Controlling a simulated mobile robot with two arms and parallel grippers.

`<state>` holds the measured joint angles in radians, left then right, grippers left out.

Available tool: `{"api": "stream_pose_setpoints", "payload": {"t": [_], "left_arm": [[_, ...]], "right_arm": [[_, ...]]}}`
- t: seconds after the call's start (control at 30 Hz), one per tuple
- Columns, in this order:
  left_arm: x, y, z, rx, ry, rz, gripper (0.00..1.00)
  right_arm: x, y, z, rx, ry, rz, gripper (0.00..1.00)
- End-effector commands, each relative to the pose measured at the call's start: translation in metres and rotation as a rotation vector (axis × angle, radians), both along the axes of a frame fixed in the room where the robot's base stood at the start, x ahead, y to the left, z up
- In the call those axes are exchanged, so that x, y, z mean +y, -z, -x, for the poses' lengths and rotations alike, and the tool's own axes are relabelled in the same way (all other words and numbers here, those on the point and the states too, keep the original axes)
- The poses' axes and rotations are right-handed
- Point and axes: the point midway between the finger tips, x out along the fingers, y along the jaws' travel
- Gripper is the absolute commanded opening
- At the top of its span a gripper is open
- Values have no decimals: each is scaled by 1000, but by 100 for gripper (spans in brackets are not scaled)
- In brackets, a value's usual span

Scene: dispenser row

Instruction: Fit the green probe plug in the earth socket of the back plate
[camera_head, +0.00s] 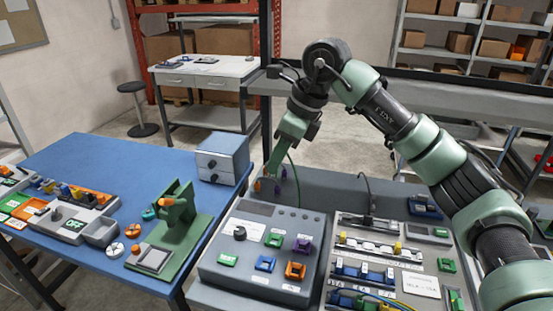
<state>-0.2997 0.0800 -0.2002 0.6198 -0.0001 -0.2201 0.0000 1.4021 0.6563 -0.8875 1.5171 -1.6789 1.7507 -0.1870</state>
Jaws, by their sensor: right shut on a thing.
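My right gripper (270,178) reaches down from the arm at the right and is shut. Its fingertips are at the left end of the grey back plate (335,191) behind the console. A thin green cable (297,176) hangs down beside the fingers. The green probe plug is mostly hidden by the fingers, so I cannot tell whether its tip touches the plate. Small orange and purple sockets (278,188) show around the fingertips. I cannot make out the earth socket. My left gripper is not in view.
A grey console (262,228) with coloured sockets stands in front of the plate. A panel of terminal rows (378,250) lies to its right. A blue table (110,165) at left bears a green stand (176,225) and a drawer box (222,157).

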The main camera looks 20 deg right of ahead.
Motion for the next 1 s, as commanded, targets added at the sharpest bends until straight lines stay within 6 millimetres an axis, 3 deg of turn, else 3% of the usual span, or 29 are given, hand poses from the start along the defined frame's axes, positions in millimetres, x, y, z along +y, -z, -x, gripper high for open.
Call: {"api": "stream_pose_setpoints", "payload": {"t": [0.33,0.7,1.0], "left_arm": [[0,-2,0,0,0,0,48],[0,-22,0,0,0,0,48],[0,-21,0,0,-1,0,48]], "right_arm": [[0,-3,0,-1,0,-1,0],[0,-30,0,-1,0,1,0],[0,-30,0,0,0,0,0]]}}
